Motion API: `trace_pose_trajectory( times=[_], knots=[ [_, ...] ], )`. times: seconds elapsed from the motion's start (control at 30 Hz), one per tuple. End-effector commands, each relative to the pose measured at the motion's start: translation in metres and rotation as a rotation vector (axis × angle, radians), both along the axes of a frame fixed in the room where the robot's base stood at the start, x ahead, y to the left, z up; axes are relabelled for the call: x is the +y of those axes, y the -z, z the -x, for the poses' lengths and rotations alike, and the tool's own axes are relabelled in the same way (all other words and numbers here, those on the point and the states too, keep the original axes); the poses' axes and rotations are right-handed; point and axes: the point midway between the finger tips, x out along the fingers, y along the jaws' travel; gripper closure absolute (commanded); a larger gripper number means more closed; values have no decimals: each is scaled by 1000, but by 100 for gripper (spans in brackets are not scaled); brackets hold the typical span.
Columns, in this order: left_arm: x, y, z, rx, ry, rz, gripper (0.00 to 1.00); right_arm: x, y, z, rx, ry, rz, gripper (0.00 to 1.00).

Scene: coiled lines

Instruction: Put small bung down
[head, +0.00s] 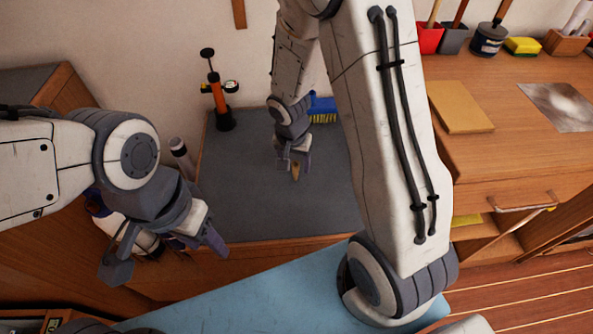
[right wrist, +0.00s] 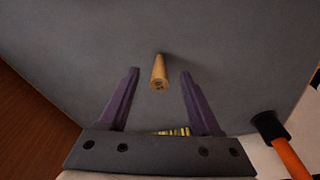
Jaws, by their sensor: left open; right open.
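The small bung (head: 296,172) is a short tan cylinder on the grey worktop (head: 240,200). In the right wrist view the bung (right wrist: 159,73) has one end turned toward the camera, between and a little beyond the fingertips. My right gripper (head: 293,160) is open just above and beside it; in its wrist view the purple fingers (right wrist: 158,72) stand apart with a gap on both sides of the bung. My left gripper (head: 165,250) is open at the left, in front of the worktop and away from the bung.
An orange-and-black pump-like tool (head: 219,100) stands at the worktop's back left. A blue brush (head: 322,108) with yellow bristles lies behind my right gripper. A wooden bench (head: 520,165) with containers and a sponge (head: 522,46) is at right. The worktop's front left is clear.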

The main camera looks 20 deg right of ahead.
Motion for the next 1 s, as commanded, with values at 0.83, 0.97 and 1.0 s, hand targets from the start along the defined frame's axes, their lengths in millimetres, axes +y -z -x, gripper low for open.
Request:
trace_pose_trajectory(
  times=[0.83,0.97,1.0],
  knots=[
    [0,15,0,0,0,0,50,-6,39,-7,0,-1,0,100],
    [0,15,0,0,0,0,50,-6,39,-7,0,-1,0,100],
    [0,15,0,0,0,0,50,-6,39,-7,0,-1,0,100]
  ],
)
